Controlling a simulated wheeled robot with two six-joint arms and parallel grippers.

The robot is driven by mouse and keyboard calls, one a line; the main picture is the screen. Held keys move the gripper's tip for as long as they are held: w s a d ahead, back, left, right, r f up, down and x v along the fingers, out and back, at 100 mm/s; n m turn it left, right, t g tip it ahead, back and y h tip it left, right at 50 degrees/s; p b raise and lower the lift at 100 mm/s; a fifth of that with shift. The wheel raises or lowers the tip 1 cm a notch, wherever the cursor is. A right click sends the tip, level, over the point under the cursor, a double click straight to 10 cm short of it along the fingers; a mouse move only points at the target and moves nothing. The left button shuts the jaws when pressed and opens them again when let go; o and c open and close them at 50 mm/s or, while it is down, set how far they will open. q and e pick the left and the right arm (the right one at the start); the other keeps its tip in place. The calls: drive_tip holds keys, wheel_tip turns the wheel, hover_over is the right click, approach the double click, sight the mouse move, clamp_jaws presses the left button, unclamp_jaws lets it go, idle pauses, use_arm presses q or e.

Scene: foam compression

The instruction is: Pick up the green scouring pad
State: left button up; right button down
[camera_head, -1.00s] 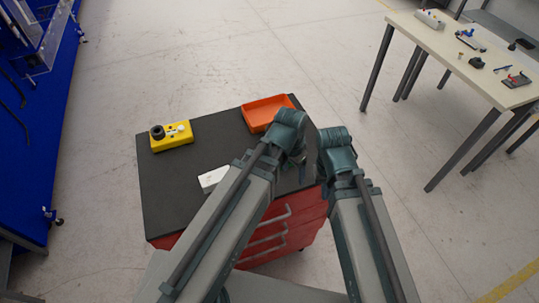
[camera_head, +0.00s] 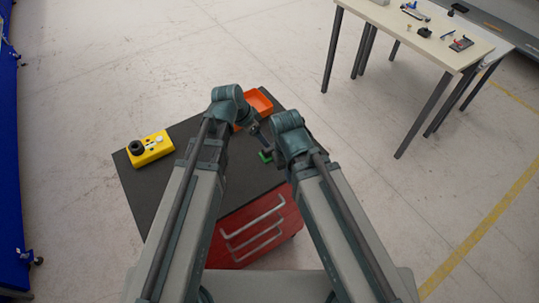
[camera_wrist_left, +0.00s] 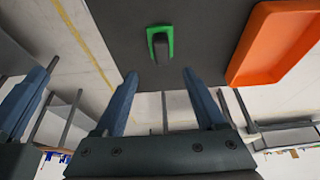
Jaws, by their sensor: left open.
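The green scouring pad (camera_wrist_left: 170,36) lies on the dark top of the cart, with a dark block-like part over its middle. In the head view only a small green piece of it (camera_head: 265,157) shows between my two arms. My left gripper (camera_wrist_left: 160,75) is open and empty in the left wrist view. Its two blue fingers point toward the pad, which is centred beyond their tips and apart from them. Blue finger-like parts at the left edge of that view look like my right gripper (camera_wrist_left: 28,98); their opening is unclear.
An orange tray (camera_head: 262,100) stands on the cart top (camera_head: 180,184) near the pad; it also shows in the wrist view (camera_wrist_left: 270,45). A yellow block with a black knob (camera_head: 152,148) sits at the left. A pale table (camera_head: 420,38) with small items stands farther off at upper right.

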sight(270, 148)
use_arm(q)
drive_tip(key=b+x, duration=0.9)
drive_tip(key=x, duration=0.2)
drive_tip(key=shift+w+f, duration=0.2)
drive_tip(key=shift+r, duration=0.15)
drive_tip(key=shift+c, duration=0.4)
clamp_jaws()
